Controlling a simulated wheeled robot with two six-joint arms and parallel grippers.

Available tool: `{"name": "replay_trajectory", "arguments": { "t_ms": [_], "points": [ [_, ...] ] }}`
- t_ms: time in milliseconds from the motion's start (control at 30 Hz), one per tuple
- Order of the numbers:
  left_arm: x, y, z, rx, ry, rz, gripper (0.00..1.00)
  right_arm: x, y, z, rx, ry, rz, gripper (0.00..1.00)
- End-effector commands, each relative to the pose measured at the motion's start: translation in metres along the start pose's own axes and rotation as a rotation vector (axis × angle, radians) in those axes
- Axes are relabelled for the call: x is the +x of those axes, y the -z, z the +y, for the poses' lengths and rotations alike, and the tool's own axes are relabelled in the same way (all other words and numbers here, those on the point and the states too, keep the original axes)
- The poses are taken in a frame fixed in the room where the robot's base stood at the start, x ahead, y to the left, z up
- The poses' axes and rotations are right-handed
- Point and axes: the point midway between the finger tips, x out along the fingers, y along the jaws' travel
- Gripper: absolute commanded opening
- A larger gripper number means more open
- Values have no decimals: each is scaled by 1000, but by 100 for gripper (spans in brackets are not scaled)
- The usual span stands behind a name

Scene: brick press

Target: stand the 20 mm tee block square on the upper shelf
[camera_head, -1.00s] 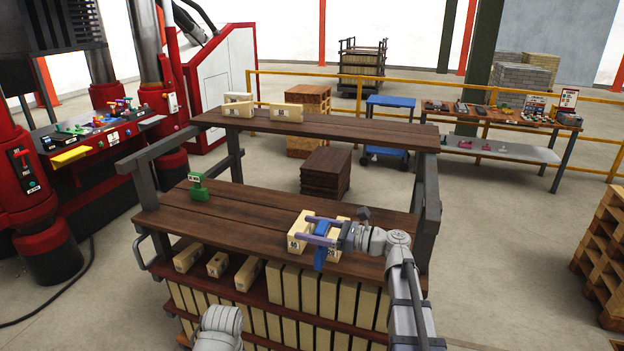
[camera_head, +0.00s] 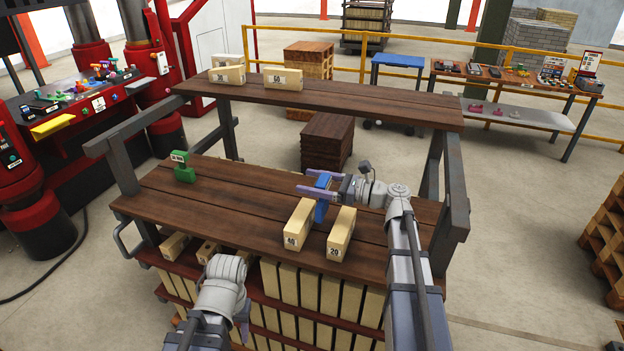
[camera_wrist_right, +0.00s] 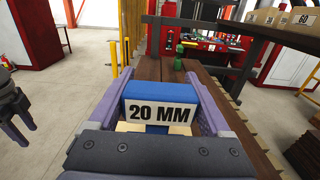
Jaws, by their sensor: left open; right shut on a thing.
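The blue tee block (camera_head: 323,193) is in my right gripper (camera_head: 318,188), which is shut on it. In the right wrist view the block (camera_wrist_right: 160,92) shows a white "20 MM" label facing the camera, between the purple fingers. In the head view it appears above the lower board, by the far end of the brick marked 40; the exact height is hard to tell. The upper shelf (camera_head: 350,100) is a brown plank board behind it. My left gripper (camera_head: 243,322) is low in the head view, mostly hidden by its arm; it is open, apart from the block.
Bricks marked 40 (camera_head: 298,226) and 20 (camera_head: 341,234) stand on the lower board (camera_head: 240,205). A green tee block (camera_head: 183,168) stands at its left. Pale bricks (camera_head: 283,79) sit at the upper shelf's left; its middle and right are clear. Dark posts (camera_head: 455,185) flank the right end.

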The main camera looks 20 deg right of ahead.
Motion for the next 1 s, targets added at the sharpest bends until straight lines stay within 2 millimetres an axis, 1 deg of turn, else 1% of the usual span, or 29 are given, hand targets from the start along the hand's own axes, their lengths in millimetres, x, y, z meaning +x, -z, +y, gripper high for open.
{"name": "replay_trajectory", "arguments": {
  "t_ms": [167, 367, 567, 1000],
  "points": [
    [0, 0, 0, 0, 0, 0, 50, -1, 0, 0, 0, 0, 0, 33],
    [7, 1, 1, 1, 0, 0, 50, -1, 7, 0, 0, 0, 0, 33],
    [22, 2, 2, 3, 1, 0, 50, -1, 22, 0, 0, 0, 0, 33],
    [63, 4, 6, 12, 2, 0, 50, -1, 64, 0, 0, 0, 0, 33]
  ]
}}
